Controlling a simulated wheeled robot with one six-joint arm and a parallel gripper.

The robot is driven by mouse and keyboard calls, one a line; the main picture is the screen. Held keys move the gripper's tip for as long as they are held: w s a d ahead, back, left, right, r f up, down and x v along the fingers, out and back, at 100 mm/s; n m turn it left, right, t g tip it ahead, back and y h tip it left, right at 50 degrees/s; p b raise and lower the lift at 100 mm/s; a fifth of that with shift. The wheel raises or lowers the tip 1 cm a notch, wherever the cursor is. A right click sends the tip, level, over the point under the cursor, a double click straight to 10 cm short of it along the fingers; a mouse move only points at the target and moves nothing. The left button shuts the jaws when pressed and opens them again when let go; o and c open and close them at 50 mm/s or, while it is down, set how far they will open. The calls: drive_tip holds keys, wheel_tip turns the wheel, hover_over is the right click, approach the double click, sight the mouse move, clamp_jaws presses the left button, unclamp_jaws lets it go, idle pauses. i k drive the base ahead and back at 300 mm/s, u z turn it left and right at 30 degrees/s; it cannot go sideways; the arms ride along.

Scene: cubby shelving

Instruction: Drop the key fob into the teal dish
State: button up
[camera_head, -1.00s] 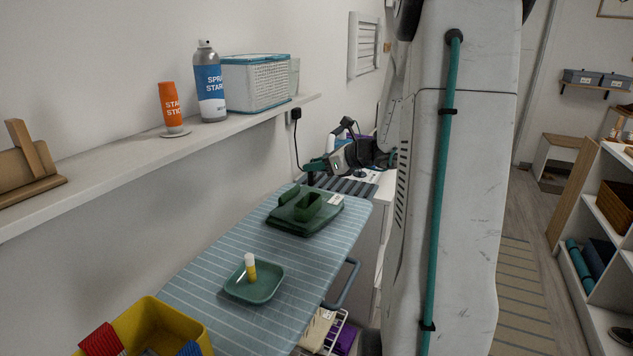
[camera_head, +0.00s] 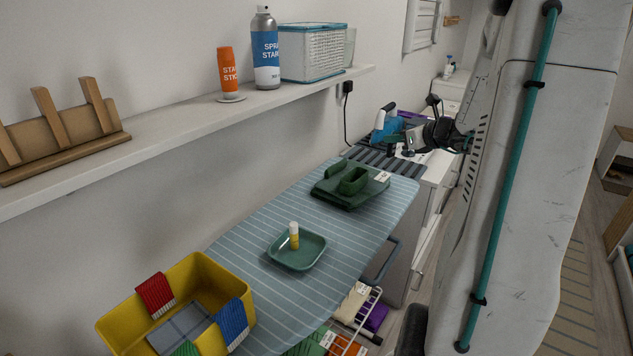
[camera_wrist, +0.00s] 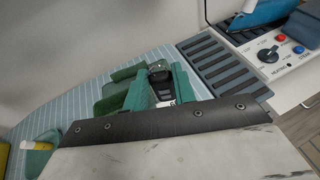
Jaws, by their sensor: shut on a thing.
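The teal dish (camera_head: 297,263) lies on the striped ironing board, with a small white-and-yellow stick (camera_head: 294,236) upright in it. The dish also shows at the lower left edge of the wrist view (camera_wrist: 37,160). My gripper (camera_head: 392,147) is beyond the far end of the board, well apart from the dish. In the wrist view my gripper (camera_wrist: 160,84) has its teal fingers on either side of a dark key fob (camera_wrist: 159,72) and is shut on it. In the head view the fob is too small to make out.
A yellow bin (camera_head: 120,333) with coloured cloths stands at the near end. A wall shelf (camera_head: 190,122) holds a spray can (camera_head: 265,55). A blue iron (camera_head: 384,127) stands behind the gripper.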

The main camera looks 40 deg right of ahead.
sight(305, 248)
drive_tip(key=z, duration=0.65)
drive_tip(key=k, duration=1.05)
drive_tip(key=u, duration=1.2)
drive_tip(key=i, duration=0.5)
drive_tip(key=z, duration=0.05)
